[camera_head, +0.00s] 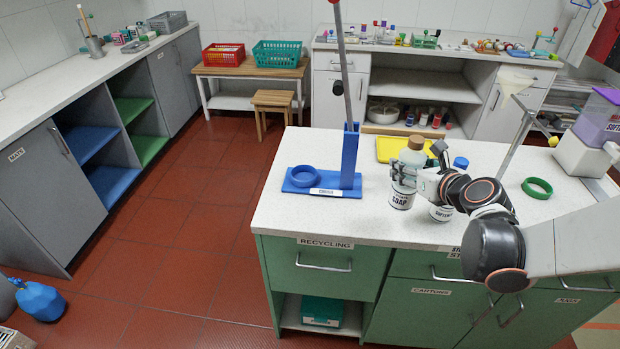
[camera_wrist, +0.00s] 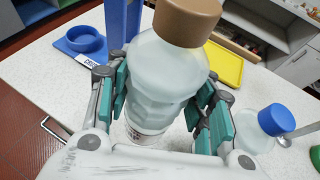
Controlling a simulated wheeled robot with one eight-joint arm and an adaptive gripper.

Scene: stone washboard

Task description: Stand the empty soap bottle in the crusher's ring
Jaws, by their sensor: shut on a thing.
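The soap bottle (camera_head: 411,157) is pale and translucent, with a brown cap and a white SOAP label low down. It is upright over the counter, right of the crusher; I cannot tell whether its base touches the counter. My gripper (camera_head: 403,174) is shut on its body, with fingers on both sides in the wrist view (camera_wrist: 165,100). The bottle (camera_wrist: 167,75) hides part of what lies behind it. The crusher (camera_head: 349,157) is blue, with a tall post, a raised lever and a base marked CRUSH. Its ring (camera_head: 304,176) stands empty at the base's left end.
A softener bottle with a blue cap (camera_head: 460,162) stands close on the right, also in the wrist view (camera_wrist: 255,130). A yellow tray (camera_head: 385,150) lies behind. A green ring (camera_head: 537,188) lies farther right. The counter's front left (camera_head: 320,220) is clear.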

